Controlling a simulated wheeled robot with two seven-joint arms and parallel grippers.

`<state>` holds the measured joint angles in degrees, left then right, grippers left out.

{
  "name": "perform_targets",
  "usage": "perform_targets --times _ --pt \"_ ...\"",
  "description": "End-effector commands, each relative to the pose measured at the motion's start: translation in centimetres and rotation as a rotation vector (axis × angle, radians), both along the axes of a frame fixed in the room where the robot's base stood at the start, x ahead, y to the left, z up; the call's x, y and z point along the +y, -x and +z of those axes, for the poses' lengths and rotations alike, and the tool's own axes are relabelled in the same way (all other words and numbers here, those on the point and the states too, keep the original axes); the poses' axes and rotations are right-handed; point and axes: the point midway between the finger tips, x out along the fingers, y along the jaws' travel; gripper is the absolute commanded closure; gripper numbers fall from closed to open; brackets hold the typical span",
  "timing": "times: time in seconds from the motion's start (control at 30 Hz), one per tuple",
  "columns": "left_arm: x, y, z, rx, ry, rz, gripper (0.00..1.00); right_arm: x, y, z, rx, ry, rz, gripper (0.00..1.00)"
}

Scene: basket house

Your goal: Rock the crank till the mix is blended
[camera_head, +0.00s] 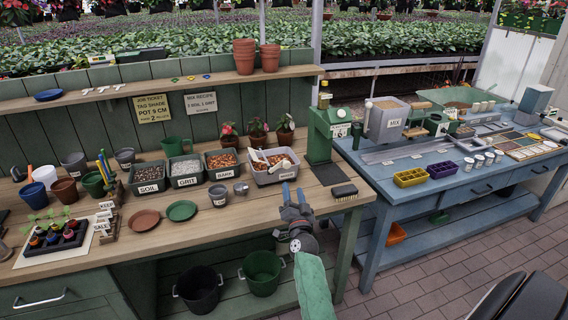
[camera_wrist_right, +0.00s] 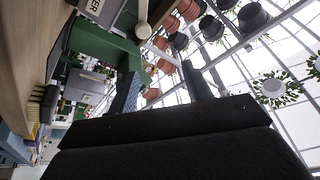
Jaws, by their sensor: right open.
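A grey box labelled MIX (camera_head: 385,124) stands on the blue bench (camera_head: 383,172), right of the centre, with brown material showing in its open top. A wooden handle (camera_head: 417,106), which looks like the crank's grip, sticks out at its right side; how it joins the box is too small to tell. My right gripper (camera_head: 293,192) is open and empty above the front edge of the wooden bench, left of the box and apart from it. Its two dark fingers show spread in the wrist view (camera_wrist_right: 160,88). My left gripper is not in view.
A green upright device (camera_head: 318,135) and a black brush (camera_head: 344,191) stand near the right end of the wooden bench (camera_head: 235,212). A grey tub with scoops (camera_head: 273,174) lies behind my gripper. Yellow (camera_head: 410,177) and purple (camera_head: 443,169) trays sit at the blue bench's front.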

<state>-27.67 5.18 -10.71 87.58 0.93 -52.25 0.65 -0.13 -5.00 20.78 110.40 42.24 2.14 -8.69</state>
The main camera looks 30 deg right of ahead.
Motion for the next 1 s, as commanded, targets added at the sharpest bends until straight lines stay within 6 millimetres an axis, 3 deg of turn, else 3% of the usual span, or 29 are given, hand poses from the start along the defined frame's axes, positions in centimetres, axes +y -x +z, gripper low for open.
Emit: perform_targets --times 0.17,0.37,0.5,1.0 --pt "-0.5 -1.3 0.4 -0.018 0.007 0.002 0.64 0.0 0.0 0.0 0.056 0.127 -0.052 0.50" --pt "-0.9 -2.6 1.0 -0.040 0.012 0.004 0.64 -0.3 -0.7 0.2 0.068 0.157 -0.063 0.50" --pt "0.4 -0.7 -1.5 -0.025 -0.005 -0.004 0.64 -1.1 -2.3 0.4 0.068 0.156 -0.061 0.50" --pt "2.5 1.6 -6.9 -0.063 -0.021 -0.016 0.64 -4.6 -10.3 0.4 0.068 0.155 -0.061 0.50"
